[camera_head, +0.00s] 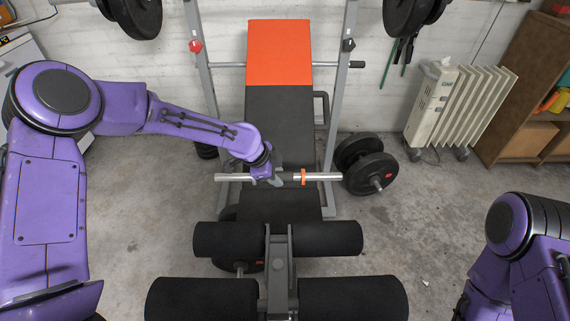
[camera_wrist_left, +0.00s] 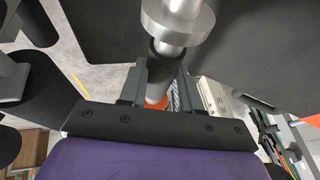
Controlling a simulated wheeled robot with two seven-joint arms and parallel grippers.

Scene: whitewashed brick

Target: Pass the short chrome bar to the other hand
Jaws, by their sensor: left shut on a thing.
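The short chrome bar (camera_head: 323,177) is held level above the weight bench, with an orange ring toward its right end. My left gripper (camera_head: 270,177) is shut on it left of the ring. In the left wrist view, a chrome end with a wide collar (camera_wrist_left: 178,22) rises above my left gripper's fingers (camera_wrist_left: 160,82), and the part between them is partly hidden. My right arm is folded at the lower right edge of the head view; its gripper is out of view.
The weight bench (camera_head: 280,120) has an orange and black backrest between two uprights, with black foam rollers (camera_head: 330,238) in front. Black weight plates (camera_head: 370,172) stand right of it. A white radiator (camera_head: 455,105) and a wooden shelf (camera_head: 525,85) are at the back right. Concrete floor (camera_head: 425,225) is open at right.

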